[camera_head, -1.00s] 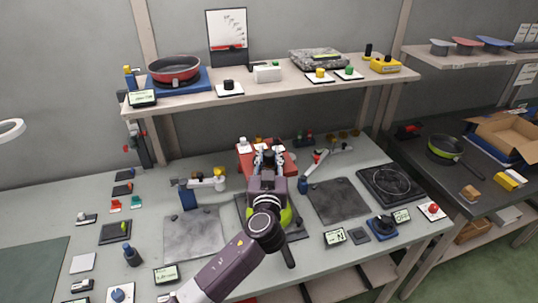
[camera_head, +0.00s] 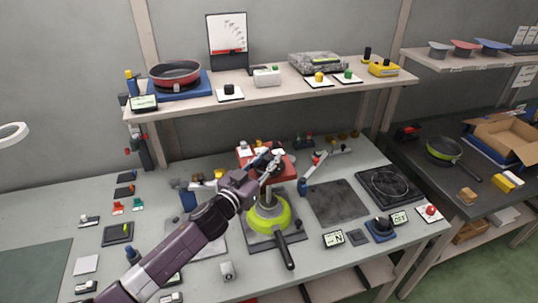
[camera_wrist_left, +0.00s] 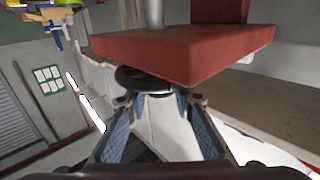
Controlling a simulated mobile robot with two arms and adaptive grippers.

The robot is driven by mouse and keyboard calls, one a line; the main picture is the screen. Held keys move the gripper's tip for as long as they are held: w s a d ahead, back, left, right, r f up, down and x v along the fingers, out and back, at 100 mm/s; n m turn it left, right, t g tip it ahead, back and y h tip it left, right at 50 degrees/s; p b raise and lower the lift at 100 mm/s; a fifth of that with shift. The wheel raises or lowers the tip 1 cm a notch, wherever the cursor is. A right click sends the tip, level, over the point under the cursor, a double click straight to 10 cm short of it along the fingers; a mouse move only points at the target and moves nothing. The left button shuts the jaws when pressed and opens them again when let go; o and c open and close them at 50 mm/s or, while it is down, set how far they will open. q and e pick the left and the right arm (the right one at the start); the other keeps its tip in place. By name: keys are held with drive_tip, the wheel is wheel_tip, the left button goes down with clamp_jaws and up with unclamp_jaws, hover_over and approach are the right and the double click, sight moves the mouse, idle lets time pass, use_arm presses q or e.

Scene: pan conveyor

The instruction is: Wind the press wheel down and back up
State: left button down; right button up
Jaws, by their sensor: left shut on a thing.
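The press has a red head (camera_head: 247,156), which shows large as a red block in the left wrist view (camera_wrist_left: 185,52). A green pan (camera_head: 283,217) with a dark handle lies below the press. My left gripper (camera_head: 270,163) is at the front of the red head, its arm coming in from the lower left. In the left wrist view its fingers (camera_wrist_left: 160,102) are closed in on a part just under the red block. A dark round part (camera_wrist_left: 140,77), likely the press wheel, shows there. My right gripper is not in view.
A dark plate (camera_head: 338,203) and a black round hob (camera_head: 390,186) lie to the right of the press. A shelf above holds a red pan (camera_head: 174,72) on a blue base. Small displays and blocks line the table's front and left.

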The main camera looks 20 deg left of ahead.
use_arm(q)
drive_tip(key=m+h, duration=0.1)
drive_tip(key=m+g+h, duration=0.1)
drive_tip(key=h, duration=0.1)
drive_tip(key=shift+w+a+r+p, duration=0.1)
drive_tip(key=shift+a+p, duration=0.1)
drive_tip(key=shift+p, duration=0.1)
drive_tip(key=shift+m+g+h, duration=0.3)
drive_tip(key=shift+m+h, duration=0.2)
drive_tip(key=m+g+h, duration=0.1)
drive_tip(key=m+h, duration=0.1)
drive_tip(key=shift+g+h+b, duration=0.3)
drive_tip(key=shift+b, duration=0.1)
drive_tip(key=shift+d+m+g+h+b, duration=0.1)
drive_tip(key=shift+m+g+h+b, duration=0.25)
drive_tip(key=shift+m+g+h, duration=0.55)
drive_tip(key=c, duration=1.6)
unclamp_jaws()
